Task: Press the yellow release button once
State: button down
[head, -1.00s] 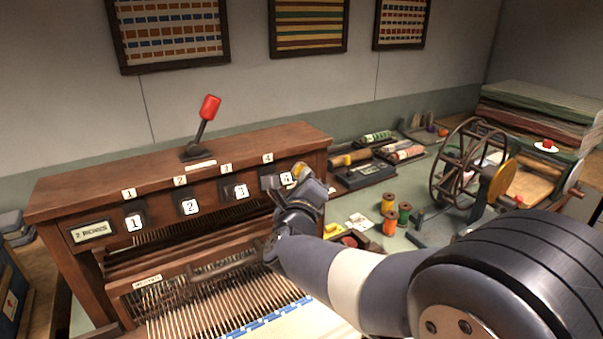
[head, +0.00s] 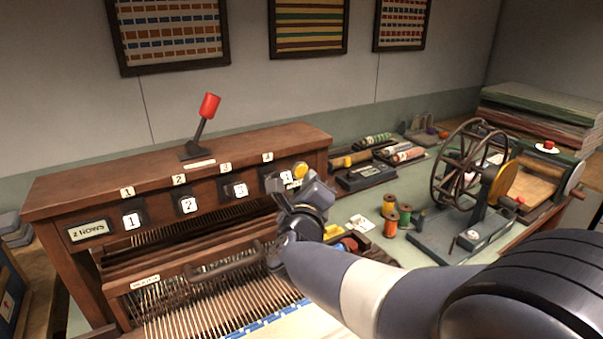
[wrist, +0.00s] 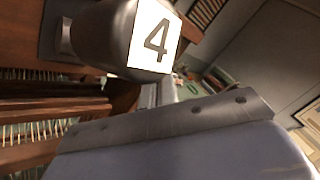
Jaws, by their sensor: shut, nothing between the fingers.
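The yellow release button (head: 300,169) is a round knob at the right end of the loom's dark wooden front panel. Its lower edge is close to my gripper in the picture. My gripper (head: 316,188) is shut and empty, just below and in front of the button in the head view. I cannot tell whether they touch. In the wrist view, the key marked 4 (wrist: 155,38) is very close, above the grey-blue gripper body. The yellow button does not show there.
Keys 1 (head: 132,221), 2 (head: 188,205) and 3 (head: 240,189) line the panel to the left. A red-tipped lever (head: 209,106) stands on top. Thread spools (head: 390,205) and a spoked wheel (head: 468,170) occupy the right bench. Warp threads lie below the panel.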

jog(key=shift+s, duration=0.1)
jog(key=shift+s+d+b, duration=0.5)
jog(key=shift+s+d, duration=0.2)
jog(key=shift+s, duration=0.3)
jog(key=shift+s+d+b, duration=0.5)
jog(key=shift+s+d, duration=0.2)
jog(key=shift+s, duration=0.25)
jog(key=p, duration=0.2)
jog(key=w+a+p, duration=0.1)
jog(key=p, duration=0.1)
jog(key=shift+w+r, duration=0.25)
jog(key=shift+w, duration=0.05)
jog(key=shift+p, duration=0.8)
jog(key=shift+s+d+f+b, duration=0.15)
jog(key=shift+s+d+b, duration=0.55)
jog(key=shift+s, duration=0.5)
jog(key=shift+s+d+f+b, duration=0.1)
jog(key=shift+s+d+b, duration=0.35)
jog(key=shift+s+d, duration=0.6)
